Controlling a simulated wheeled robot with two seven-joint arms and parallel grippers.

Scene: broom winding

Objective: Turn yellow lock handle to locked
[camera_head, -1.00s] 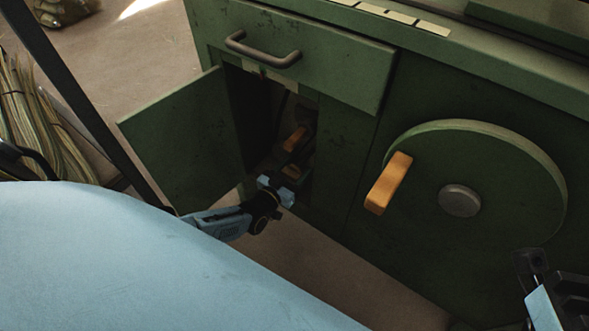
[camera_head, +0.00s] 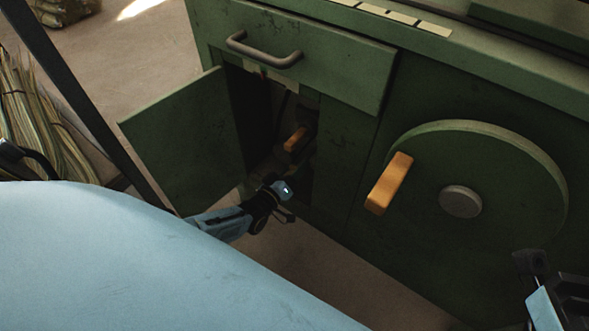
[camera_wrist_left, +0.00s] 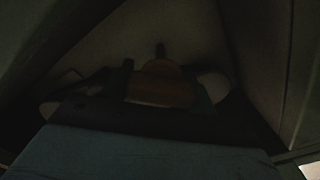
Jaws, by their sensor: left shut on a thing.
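The yellow lock handle, dull orange in this light, shows in the dark left wrist view (camera_wrist_left: 160,90) between the fingers of my left gripper (camera_head: 284,190). That gripper is shut on it at the low front of the open cabinet compartment. In the head view the gripped part is hidden behind the gripper. Another orange piece (camera_head: 296,139) shows higher inside the compartment, clear of the gripper. My right gripper (camera_head: 545,290) is partly in view at the lower right edge, and its jaws cannot be made out.
The green cabinet door (camera_head: 185,140) stands open to the left of my left gripper. A drawer with a grey handle (camera_head: 263,50) is above the compartment. A green wheel (camera_head: 500,175) with an orange grip (camera_head: 389,183) is at the right. Bundled straw (camera_head: 35,115) lies at the left.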

